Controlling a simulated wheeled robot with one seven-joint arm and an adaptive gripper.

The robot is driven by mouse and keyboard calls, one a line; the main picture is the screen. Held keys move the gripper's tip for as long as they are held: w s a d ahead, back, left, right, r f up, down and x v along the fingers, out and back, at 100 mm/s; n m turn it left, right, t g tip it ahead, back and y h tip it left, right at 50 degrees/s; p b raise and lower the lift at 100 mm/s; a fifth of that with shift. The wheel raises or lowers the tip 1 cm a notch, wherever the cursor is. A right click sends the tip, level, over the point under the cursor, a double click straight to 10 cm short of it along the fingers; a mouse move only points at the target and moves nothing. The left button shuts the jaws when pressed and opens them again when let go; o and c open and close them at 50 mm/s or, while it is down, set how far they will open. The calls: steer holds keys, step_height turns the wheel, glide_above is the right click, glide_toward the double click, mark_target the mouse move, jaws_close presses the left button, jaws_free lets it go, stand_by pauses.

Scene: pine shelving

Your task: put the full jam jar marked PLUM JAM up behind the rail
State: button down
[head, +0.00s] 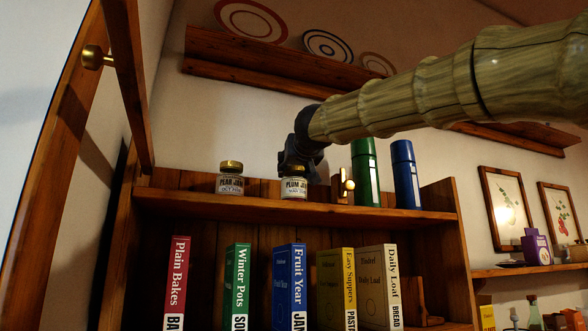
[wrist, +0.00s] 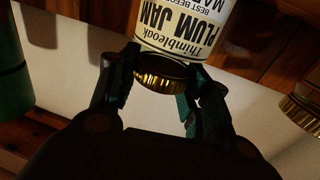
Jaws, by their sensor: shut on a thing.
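The jam jar marked PLUM JAM (head: 294,187) is upright over the top board of the bookcase, its label facing out. I cannot tell whether its base touches the board. My gripper (head: 297,168) comes down from above and is shut on its gold lid. In the wrist view the jar's label (wrist: 183,35) appears upside down, and my gripper (wrist: 158,85) has a finger on each side of the lid. A high wall ledge (head: 230,78) has a long wooden front strip, with round plates showing above it. I cannot tell for sure which piece is the rail.
A PEAR JAM jar (head: 230,178) stands left of the plum jar. To the right are a small wooden piece with brass knobs (head: 347,185), a green canister (head: 364,172) and a blue canister (head: 405,174). Several books (head: 290,285) stand below. A wooden bar (head: 128,75) rises at left.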

steer(key=shift+s+f, duration=0.2)
steer(key=shift+f, duration=0.2)
steer(key=shift+w, duration=0.1)
steer(key=shift+f, duration=0.1)
steer(key=shift+f, duration=0.15)
steer(key=c, duration=0.7)
jaws_free()
